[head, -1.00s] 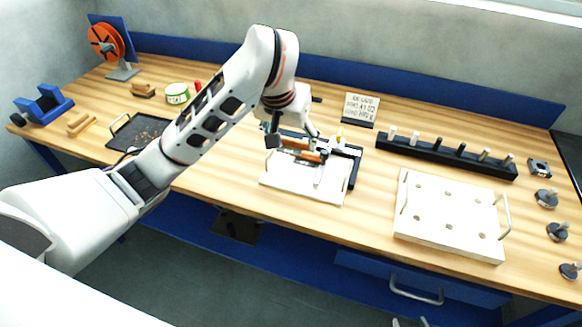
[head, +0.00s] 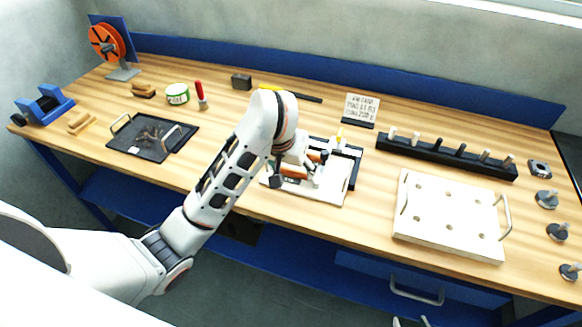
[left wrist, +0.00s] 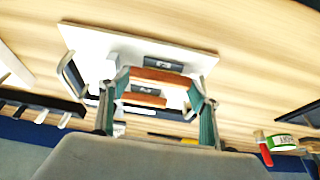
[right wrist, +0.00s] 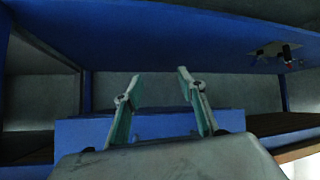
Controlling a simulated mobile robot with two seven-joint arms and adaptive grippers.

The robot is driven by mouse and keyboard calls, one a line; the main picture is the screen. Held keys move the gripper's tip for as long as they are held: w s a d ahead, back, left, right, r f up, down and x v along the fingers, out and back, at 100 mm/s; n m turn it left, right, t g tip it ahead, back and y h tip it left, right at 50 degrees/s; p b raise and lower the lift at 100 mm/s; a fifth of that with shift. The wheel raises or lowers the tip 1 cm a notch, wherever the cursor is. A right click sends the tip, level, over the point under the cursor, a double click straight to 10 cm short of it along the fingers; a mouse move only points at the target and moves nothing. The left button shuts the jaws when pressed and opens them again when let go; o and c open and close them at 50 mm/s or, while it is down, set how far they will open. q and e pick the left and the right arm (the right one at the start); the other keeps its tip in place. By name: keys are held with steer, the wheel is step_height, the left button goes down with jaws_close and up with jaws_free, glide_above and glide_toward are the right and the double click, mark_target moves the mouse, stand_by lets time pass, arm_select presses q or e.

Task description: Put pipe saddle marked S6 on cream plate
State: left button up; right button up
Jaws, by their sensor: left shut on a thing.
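A cream plate (head: 328,195) lies on the bench at the middle, below my left gripper (head: 303,178). In the left wrist view the plate (left wrist: 200,58) carries dark blocks with small labels. My left gripper (left wrist: 159,77) is shut on a copper-orange pipe saddle (left wrist: 160,77), held between its green fingertips, over or on the plate; I cannot tell whether it touches. A second copper-orange piece (left wrist: 143,98) shows behind it. The marks are too small to read for certain. My right gripper (right wrist: 160,76) is open and empty, in front of the blue bench frame.
A white board with holes and handles (head: 450,215) lies to the right. A black rack with pegs (head: 440,154) and a sign (head: 361,108) stand behind. A black tray (head: 150,150) and green tin (head: 177,94) are at left. Bench between tray and plate is partly clear.

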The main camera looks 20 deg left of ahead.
arm_select(q)
steer(key=o, duration=0.9)
steer(key=shift+f, duration=0.15)
steer(key=shift+o, duration=0.2)
